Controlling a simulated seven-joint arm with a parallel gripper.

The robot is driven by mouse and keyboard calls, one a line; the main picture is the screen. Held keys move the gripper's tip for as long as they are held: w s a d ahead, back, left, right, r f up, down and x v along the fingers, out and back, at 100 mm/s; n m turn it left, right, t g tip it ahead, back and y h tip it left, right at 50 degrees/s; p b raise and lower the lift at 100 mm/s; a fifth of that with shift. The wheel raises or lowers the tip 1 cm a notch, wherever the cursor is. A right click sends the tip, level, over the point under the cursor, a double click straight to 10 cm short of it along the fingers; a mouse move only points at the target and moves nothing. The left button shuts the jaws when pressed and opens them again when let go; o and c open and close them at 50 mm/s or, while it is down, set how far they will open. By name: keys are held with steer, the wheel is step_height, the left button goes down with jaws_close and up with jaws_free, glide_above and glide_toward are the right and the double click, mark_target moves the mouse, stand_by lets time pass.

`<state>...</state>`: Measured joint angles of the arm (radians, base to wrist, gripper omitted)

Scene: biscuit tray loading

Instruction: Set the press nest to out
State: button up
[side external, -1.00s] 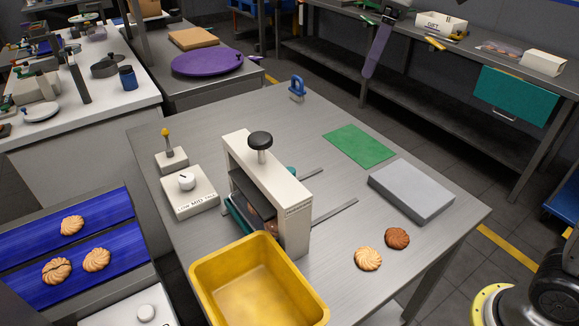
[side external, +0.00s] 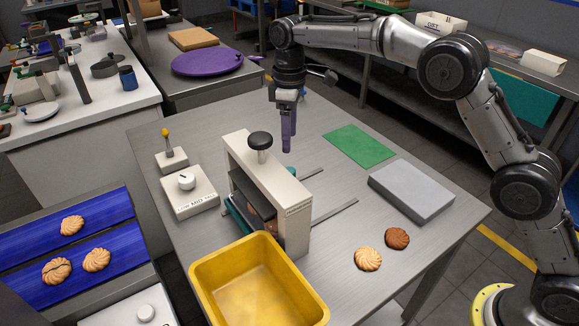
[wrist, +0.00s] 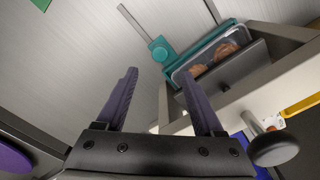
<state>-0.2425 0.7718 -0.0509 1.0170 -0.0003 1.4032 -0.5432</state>
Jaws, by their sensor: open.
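The press (side external: 290,200) is a cream frame with a black knob on top and stands mid-table. Its teal nest (side external: 235,215) sits inside the frame under the dark plate. In the wrist view the nest (wrist: 178,78) holds a clear tray with brown biscuits, partly covered by the plate. A round teal knob (wrist: 161,49) sticks out from the nest's side beside a grey rail (wrist: 135,22). Two rails (side external: 335,214) run out from the press across the table. My gripper (side external: 289,147) points down, open and empty, above the table behind the press; its purple fingers also show in the wrist view (wrist: 160,75).
A yellow bin (side external: 215,262) stands close in front of the press. A dial box (side external: 188,195) and a small yellow-tipped post (side external: 166,140) are left of it. A green mat (side external: 360,146), grey block (side external: 411,190) and two biscuits (side external: 368,259) lie to the right.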

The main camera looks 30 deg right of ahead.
step_height(320, 180, down, 10)
steer(key=shift+f, duration=0.1)
stand_by(0.4)
jaws_close()
stand_by(1.2)
